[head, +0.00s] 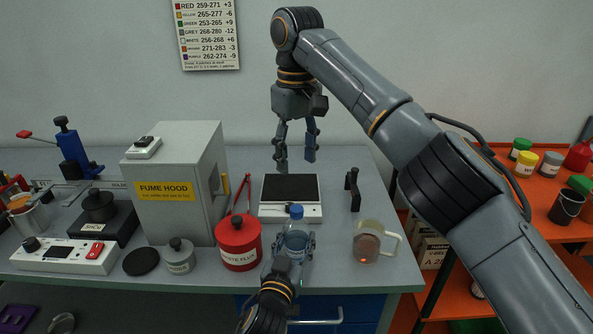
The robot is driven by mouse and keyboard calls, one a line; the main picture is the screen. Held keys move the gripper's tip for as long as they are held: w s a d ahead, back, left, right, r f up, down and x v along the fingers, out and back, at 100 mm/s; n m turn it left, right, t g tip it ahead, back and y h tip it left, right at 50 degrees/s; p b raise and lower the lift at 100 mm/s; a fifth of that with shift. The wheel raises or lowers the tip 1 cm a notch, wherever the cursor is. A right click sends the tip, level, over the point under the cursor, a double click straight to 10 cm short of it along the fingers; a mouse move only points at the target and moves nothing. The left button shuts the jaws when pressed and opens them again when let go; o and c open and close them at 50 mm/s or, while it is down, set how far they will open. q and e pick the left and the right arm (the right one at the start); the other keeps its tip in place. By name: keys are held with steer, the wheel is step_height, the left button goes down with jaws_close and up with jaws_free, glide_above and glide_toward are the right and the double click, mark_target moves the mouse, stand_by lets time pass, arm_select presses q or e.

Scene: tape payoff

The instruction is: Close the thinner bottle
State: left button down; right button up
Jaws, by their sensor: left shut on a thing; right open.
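The thinner bottle (296,234) is a clear, bluish bottle standing upright near the front of the bench. A blue cap (296,210) shows at its top; I cannot tell whether it is loose or tight. My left gripper (293,245) is shut around the bottle's body from the front, and its fingers hide part of the lower bottle. My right gripper (296,160) is open and empty, pointing down above the back of the bench. It is behind and above the cap, apart from it.
A red waste flux can (239,244) stands just left of the bottle. A beaker with a handle (367,243) stands to its right. A flat device with a dark top (291,210) lies behind it, with a black stand (353,190) alongside. The fume hood (171,190) blocks the left.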

stand_by(0.3)
arm_select(q)
steer(key=c, duration=0.5)
jaws_free()
steer(key=shift+s, duration=0.1)
steer(key=v, duration=1.1)
steer(key=shift+s, duration=0.4)
steer(key=shift+a, duration=0.15)
